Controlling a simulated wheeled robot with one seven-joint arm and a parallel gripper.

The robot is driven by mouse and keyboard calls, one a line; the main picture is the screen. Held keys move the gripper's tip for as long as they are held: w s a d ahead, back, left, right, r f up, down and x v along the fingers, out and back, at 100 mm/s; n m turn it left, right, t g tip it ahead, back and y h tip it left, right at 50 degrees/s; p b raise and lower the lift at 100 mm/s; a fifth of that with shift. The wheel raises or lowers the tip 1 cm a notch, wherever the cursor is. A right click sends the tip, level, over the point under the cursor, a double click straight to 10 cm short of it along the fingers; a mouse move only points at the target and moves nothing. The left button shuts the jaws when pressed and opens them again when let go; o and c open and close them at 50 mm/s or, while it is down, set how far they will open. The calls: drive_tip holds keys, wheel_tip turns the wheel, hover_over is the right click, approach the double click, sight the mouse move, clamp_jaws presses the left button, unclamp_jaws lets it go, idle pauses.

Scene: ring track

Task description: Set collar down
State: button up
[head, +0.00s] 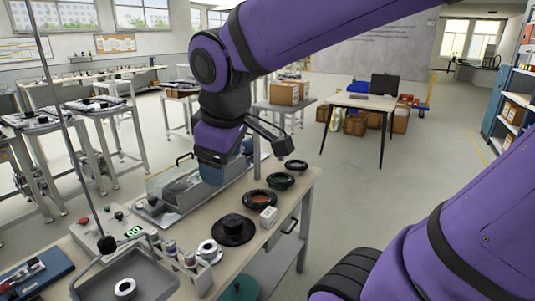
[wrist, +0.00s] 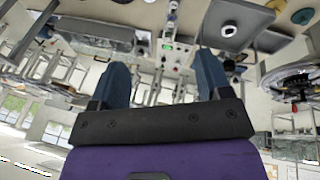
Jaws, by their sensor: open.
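A white ring that looks like the collar (head: 125,288) lies flat in a grey tray (head: 150,289) at the lower left of the head view. It also shows near the top of the wrist view (wrist: 229,30). A second white ring part (head: 208,250) sits on the bench, and I cannot tell for certain which one is the collar. My gripper (head: 212,173) is above the far part of the bench, apart from both rings. In the wrist view its two blue fingers (wrist: 162,82) are spread wide with nothing between them.
Black round parts (head: 233,229), a dark ring dish (head: 258,200) and a small white box (head: 268,216) stand along the bench (head: 215,283). A control box with buttons (head: 108,230) is at the left. Open floor lies right.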

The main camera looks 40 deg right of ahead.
drive_tip(key=s+d+r+m+t+y, duration=0.1)
drive_tip(key=s+d+m, duration=0.3)
drive_tip(key=s+m, duration=0.2)
drive_tip(key=shift+s+d+r, duration=0.15)
drive_tip(key=shift+s+r, duration=0.25)
